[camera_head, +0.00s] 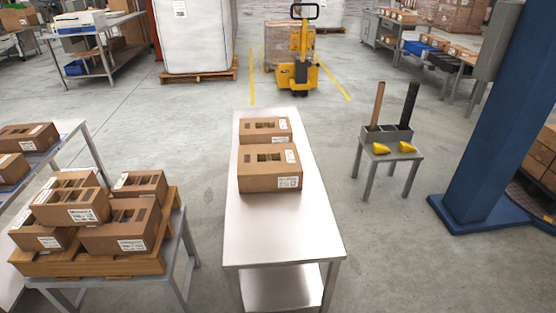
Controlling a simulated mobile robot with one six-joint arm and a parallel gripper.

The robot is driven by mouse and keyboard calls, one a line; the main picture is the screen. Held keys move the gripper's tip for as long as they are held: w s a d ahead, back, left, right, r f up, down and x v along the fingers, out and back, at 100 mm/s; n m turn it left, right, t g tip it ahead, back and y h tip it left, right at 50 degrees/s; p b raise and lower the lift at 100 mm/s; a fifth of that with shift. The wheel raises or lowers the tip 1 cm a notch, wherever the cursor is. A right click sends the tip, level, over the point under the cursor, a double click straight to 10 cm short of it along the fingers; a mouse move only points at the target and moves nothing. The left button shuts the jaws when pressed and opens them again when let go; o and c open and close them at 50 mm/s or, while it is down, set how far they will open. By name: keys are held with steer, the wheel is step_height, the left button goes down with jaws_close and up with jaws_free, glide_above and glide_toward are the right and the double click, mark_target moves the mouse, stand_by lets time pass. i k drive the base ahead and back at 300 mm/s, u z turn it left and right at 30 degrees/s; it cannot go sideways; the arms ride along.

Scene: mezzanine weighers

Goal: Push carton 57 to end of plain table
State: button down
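A long plain metal table (277,233) stands in the middle, running away from me. Two brown cartons sit on it, one behind the other. The nearer carton (262,181) is a little past the table's middle, with a white label at its front right. The farther carton (254,138) is close behind it, partly hidden by it, near the far end. Both have slots in the top. The labels are too small to read, so I cannot tell which one is carton 57. My gripper is not in view.
Several cartons are stacked on a wooden pallet (88,263) on a stand at left. At right are a small stool (382,152) with yellow items and upright rods, and a blue column (478,160). A yellow pallet truck (299,74) stands behind. The table's near half is clear.

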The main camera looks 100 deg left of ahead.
mark_target(266, 168)
steer(key=z, duration=0.95)
steer(key=k, duration=0.1)
steer(key=u, duration=2.6)
steer(key=k, duration=0.15)
steer(key=u, duration=1.9)
steer(key=k, duration=0.2)
steer(key=u, duration=1)
